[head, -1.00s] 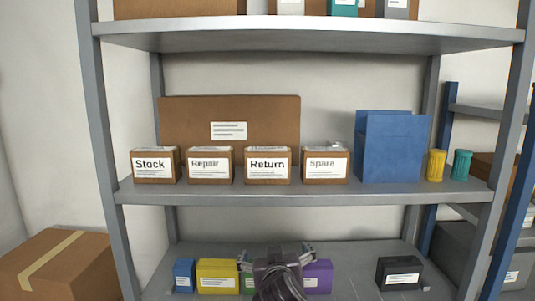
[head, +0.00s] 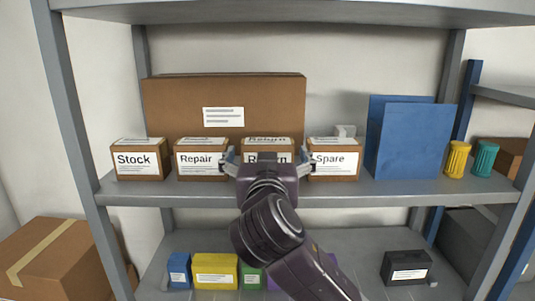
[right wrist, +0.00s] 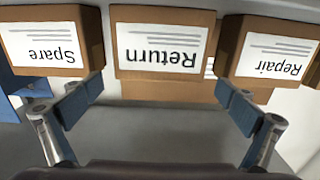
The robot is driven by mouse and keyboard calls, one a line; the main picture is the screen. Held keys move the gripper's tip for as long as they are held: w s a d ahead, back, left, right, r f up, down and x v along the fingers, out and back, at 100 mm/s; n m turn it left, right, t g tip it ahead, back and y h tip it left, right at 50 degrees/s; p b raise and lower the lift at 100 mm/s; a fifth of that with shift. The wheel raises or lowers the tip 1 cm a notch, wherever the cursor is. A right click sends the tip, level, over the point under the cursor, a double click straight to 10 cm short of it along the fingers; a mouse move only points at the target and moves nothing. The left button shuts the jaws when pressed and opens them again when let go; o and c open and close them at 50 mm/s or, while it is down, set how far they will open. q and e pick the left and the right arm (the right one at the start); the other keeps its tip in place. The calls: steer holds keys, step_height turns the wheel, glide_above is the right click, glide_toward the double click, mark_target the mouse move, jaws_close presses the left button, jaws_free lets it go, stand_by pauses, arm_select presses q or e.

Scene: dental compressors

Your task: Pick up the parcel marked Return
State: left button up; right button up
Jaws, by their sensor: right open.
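The parcel marked Return (head: 268,141) is a small brown box with a white label, standing on the middle shelf between Repair and Spare. In the head view my right gripper (head: 268,160) hides much of its front. In the right wrist view the Return parcel (right wrist: 162,44) appears upside down and centred. My right gripper (right wrist: 158,92) is open and empty, with one finger toward each side of the parcel. The fingertips are close to the gaps beside it; I cannot tell whether they touch anything. My left gripper is not in view.
Parcels Repair (head: 201,160) and Spare (head: 333,160) stand close on either side, with Stock (head: 138,160) farther left. A large brown box (head: 170,103) is behind. A blue holder (head: 415,140) stands to the right. The upper shelf (head: 300,14) overhangs.

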mark_target(268, 141)
steer(key=shift+w+r+p, duration=0.3)
steer(key=shift+r+p, duration=0.15)
steer(key=shift+p, duration=0.1)
steer(key=shift+w+d+p, duration=0.1)
steer(key=shift+w+p, duration=0.9)
steer(key=shift+w, duration=0.15)
steer(key=shift+w+f+p, duration=0.2)
steer(key=shift+w+p, duration=0.25)
steer(key=shift+w, duration=0.7)
steer(key=shift+w+f, duration=0.1)
steer(key=shift+w, duration=0.05)
steer(key=c, duration=1.1)
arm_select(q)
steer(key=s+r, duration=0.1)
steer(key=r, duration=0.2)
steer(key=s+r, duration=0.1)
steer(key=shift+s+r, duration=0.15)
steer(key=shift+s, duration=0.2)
arm_select(e)
steer(key=shift+c, duration=0.7)
